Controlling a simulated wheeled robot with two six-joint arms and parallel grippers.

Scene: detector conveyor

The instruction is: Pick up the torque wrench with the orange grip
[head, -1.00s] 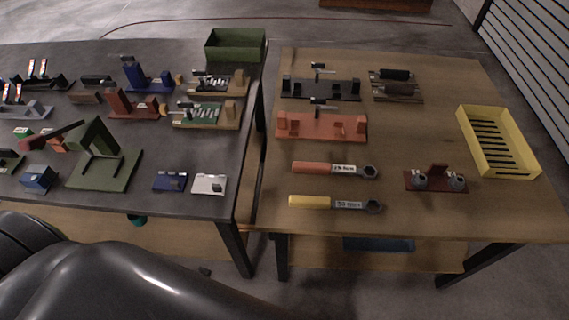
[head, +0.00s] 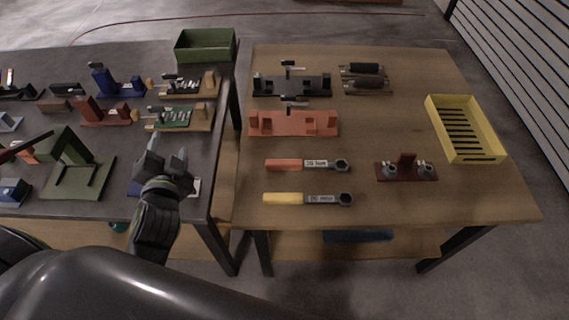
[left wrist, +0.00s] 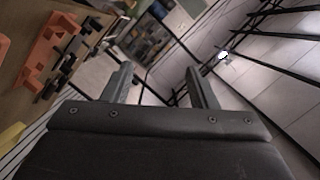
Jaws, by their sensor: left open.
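Two torque wrenches lie flat on the wooden table in the head view, grips to the left and ring heads to the right. The wrench with the orange grip (head: 284,165) lies behind the wrench with the yellow grip (head: 284,199). My left gripper (head: 166,152) is open and empty above the front right part of the dark table, left of both wrenches. Its open fingers also show in the left wrist view (left wrist: 160,85), with nothing between them. Neither wrench can be made out in the left wrist view. My right gripper is not in view.
An orange fixture (head: 293,124) and a black fixture (head: 291,85) stand behind the wrenches. A dark red stand (head: 406,172) is right of them, and a yellow slotted tray (head: 465,130) is farther right. A gap separates the two tables.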

